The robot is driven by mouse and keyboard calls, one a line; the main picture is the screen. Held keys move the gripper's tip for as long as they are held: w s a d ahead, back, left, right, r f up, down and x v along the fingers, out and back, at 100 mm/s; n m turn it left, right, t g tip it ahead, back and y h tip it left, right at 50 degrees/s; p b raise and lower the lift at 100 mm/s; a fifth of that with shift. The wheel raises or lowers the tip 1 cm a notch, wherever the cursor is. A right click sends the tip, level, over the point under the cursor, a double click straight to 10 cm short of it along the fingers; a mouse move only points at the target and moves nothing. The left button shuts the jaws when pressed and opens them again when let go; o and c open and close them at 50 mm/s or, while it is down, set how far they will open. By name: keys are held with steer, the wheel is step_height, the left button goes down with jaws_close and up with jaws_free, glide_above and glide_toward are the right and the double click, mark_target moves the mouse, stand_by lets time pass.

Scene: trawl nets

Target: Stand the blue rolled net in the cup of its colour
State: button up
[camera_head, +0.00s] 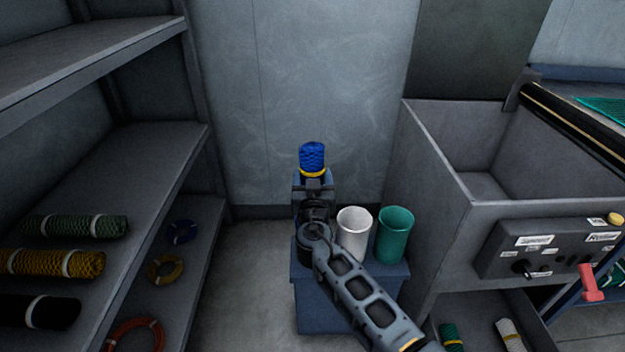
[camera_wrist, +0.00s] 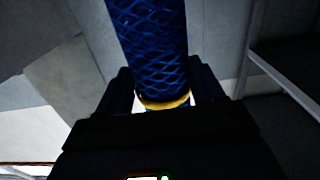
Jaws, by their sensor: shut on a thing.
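The blue rolled net (camera_head: 312,156) stands upright above my gripper (camera_head: 313,184), with a yellow band near its lower visible end. My gripper is shut on it. In the wrist view the blue net (camera_wrist: 150,50) rises between the two fingers of my gripper (camera_wrist: 165,92), the yellow band just above the palm. A white cup (camera_head: 354,236) and a green cup (camera_head: 395,238) stand on a blue-grey stand (camera_head: 325,312). My gripper and arm cover the left part of the stand top, and no blue cup can be seen there.
Shelves (camera_head: 150,170) at the left hold green, yellow and black rolled nets and several coloured rings. A grey bin (camera_head: 430,160) with a control panel (camera_head: 545,250) and red lever stands at the right. An open drawer (camera_head: 490,300) below holds green and white rolls. A wall is behind.

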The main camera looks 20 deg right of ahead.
steer(key=shift+f+b, duration=2.95)
steer(key=shift+b, duration=0.7)
steer(key=o, duration=1.2)
steer(key=shift+c, duration=0.2)
steer(key=o, duration=0.4)
steer(key=shift+f, duration=0.15)
steer(key=shift+s, duration=0.1)
